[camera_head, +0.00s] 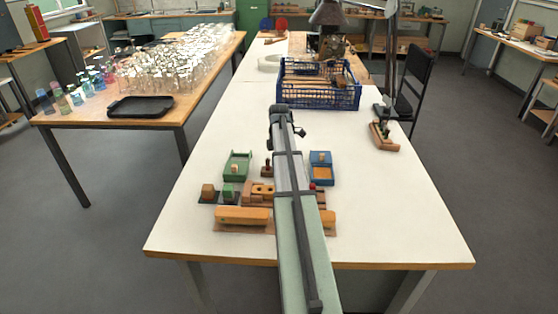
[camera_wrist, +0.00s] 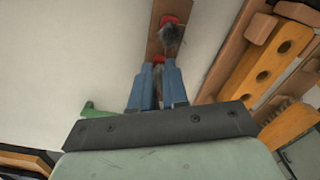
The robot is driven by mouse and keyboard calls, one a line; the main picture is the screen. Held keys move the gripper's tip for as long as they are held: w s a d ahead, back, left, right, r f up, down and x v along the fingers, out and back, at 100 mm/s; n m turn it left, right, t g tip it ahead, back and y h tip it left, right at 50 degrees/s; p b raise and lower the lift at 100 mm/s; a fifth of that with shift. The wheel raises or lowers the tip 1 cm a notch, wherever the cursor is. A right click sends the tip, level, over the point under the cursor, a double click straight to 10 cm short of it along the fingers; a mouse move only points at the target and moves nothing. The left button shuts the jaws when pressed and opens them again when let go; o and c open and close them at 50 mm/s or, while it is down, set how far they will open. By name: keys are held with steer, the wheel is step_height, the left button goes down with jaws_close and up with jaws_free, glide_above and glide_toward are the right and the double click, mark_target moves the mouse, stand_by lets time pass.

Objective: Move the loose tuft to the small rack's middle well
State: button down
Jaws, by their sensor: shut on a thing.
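In the wrist view my gripper (camera_wrist: 159,66) has its blue fingers close together, shut on the loose tuft (camera_wrist: 171,34). The tuft's dark grey bristles stick out past the fingertips, over a brown strip with red parts (camera_wrist: 153,43). The fingers hide the rest of the tuft. In the head view this block (camera_head: 262,188) sits left of my arm, which hides part of the work area and the fingertips.
A green tray (camera_head: 237,166) and a blue tray (camera_head: 320,166) stand either side of my arm. Wooden blocks (camera_head: 242,215) lie nearer the front edge. A blue crate (camera_head: 318,98) stands farther back. The white table (camera_head: 190,220) is clear at front left and right.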

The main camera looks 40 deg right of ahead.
steer(key=shift+f, duration=0.1)
stand_by(0.3)
steer(key=c, duration=0.7)
jaws_free()
steer(key=shift+o, duration=0.2)
steer(key=shift+r, duration=3.5)
